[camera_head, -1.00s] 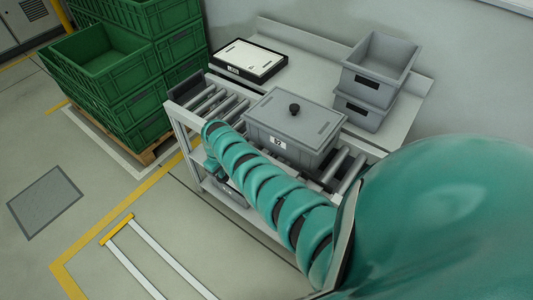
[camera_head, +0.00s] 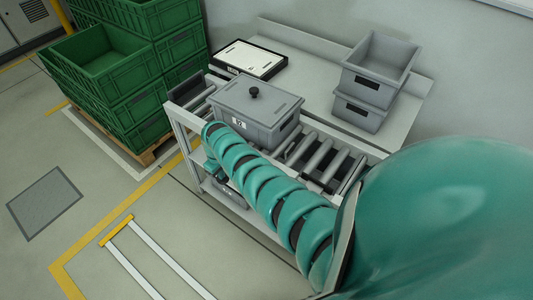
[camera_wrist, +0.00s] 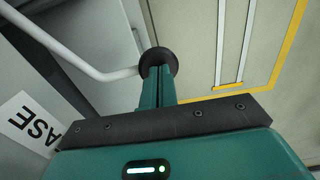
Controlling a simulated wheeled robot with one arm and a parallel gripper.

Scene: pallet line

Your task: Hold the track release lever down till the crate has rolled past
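The grey lidded crate (camera_head: 257,108) with a black knob on its lid sits on the roller track (camera_head: 325,158), towards the left half. Bare rollers show to its right and a few to its left. In the wrist view, the release lever (camera_wrist: 85,62) is a pale bent rod ending in a round black knob (camera_wrist: 158,58). My gripper (camera_wrist: 159,74) has its fingers together, with their tips at the knob and seemingly touching it. In the head view my arm hides the lever.
A sign reading "ASE" (camera_wrist: 35,122) is beside the lever. A black-edged tray (camera_head: 249,60) and stacked grey bins (camera_head: 378,70) stand on the bench behind the track. Green crates (camera_head: 105,75) are stacked on a pallet at left. The floor in front is open.

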